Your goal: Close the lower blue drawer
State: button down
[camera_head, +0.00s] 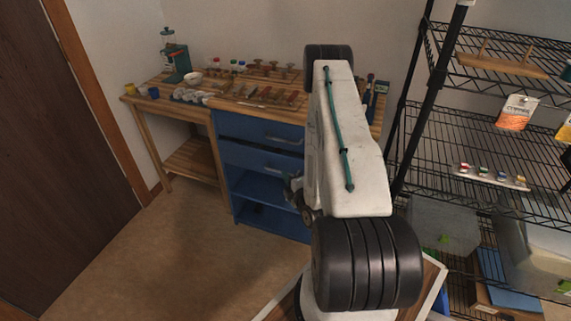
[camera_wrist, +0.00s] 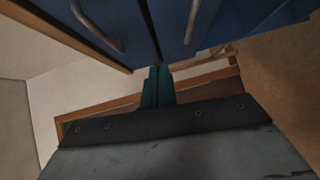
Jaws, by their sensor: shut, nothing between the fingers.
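The blue cabinet under the workbench has two drawers, one above the other. The lower blue drawer (camera_head: 245,157) has a metal handle and sits under the upper blue drawer (camera_head: 242,127). I cannot tell clearly how far the lower drawer stands out. My gripper (camera_head: 293,188) is in front of the cabinet, just below the lower handle, partly hidden by my arm. In the wrist view my gripper's teal fingers (camera_wrist: 158,72) are together and empty. The lower drawer front (camera_wrist: 225,18) and upper drawer front (camera_wrist: 125,20) fill the top there, with a gap between fingertips and drawer unclear.
The wooden workbench top (camera_head: 222,104) carries tools, jars and a green machine (camera_head: 175,58). Open blue shelves (camera_head: 262,190) lie below the drawers. A black wire rack (camera_head: 480,115) stands at the right. The floor (camera_head: 170,250) left of my arm is clear.

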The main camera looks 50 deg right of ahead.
jog(key=s+f+h, duration=0.1)
jog(key=s+f, duration=0.1)
jog(key=s, duration=0.1)
send_near(281, 157)
jog(key=w, duration=0.4)
jog(key=shift+w+d+f+t, duration=0.15)
jog(key=shift+w+d+t, duration=0.2)
jog(key=shift+d, duration=0.35)
jog(key=shift+w+d, duration=0.25)
jog(key=shift+d, duration=0.2)
